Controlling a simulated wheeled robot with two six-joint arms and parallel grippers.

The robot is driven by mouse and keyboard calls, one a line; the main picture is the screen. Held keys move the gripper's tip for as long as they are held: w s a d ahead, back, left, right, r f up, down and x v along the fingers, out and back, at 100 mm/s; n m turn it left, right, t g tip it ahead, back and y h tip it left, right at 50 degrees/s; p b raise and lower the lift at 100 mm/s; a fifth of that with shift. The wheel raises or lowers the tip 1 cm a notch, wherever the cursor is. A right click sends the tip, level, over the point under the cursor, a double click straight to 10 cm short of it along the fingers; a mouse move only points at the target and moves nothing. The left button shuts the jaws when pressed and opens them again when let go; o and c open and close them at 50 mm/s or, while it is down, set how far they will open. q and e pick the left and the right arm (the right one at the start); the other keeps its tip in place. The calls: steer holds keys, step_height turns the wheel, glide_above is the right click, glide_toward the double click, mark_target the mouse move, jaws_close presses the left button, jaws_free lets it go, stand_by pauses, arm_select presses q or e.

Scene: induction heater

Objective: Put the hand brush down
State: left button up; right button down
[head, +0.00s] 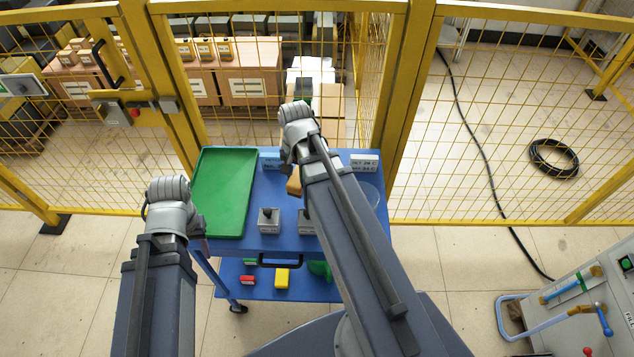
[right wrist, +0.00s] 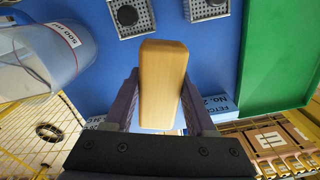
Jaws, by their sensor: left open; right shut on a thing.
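The hand brush (right wrist: 161,82) shows in the right wrist view as a pale wooden block with rounded edges. It is between the two fingers of my right gripper (right wrist: 160,95), which is shut on it. In the head view a bit of the wood (head: 293,183) shows beside my right wrist, over the blue cart top (head: 262,195). Bristles are hidden, and I cannot tell whether the brush touches the surface. My left gripper (head: 172,210) is at the cart's left front side, away from the brush; its fingers are mostly hidden by the wrist.
A green tray (head: 222,195) covers the cart's left part. Two small grey metal blocks (head: 269,221) stand near the front edge. A clear jug (right wrist: 45,60) stands near the brush. Label blocks (head: 364,161) line the back edge. A yellow mesh fence (head: 290,80) is behind.

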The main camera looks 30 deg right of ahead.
step_height(320, 180, down, 3)
steer(key=shift+f+b, duration=0.15)
steer(key=shift+b, duration=0.75)
steer(key=shift+w+d+f, duration=0.1)
steer(key=w+d+r+n+p, duration=0.3)
steer(key=w+d+n, duration=0.1)
steer(key=w+d, duration=0.6)
arm_select(q)
step_height(320, 180, down, 10)
steer(key=b, duration=1)
arm_select(e)
steer(key=f, duration=0.3)
steer(key=s+f, duration=0.1)
steer(key=f, duration=0.5)
steer(key=shift+s+d+f, duration=0.2)
steer(key=shift+d+f, duration=0.05)
steer(key=shift+f, duration=0.1)
arm_select(q)
steer(key=shift+f, duration=0.2)
arm_select(e)
steer(key=shift+f, duration=0.1)
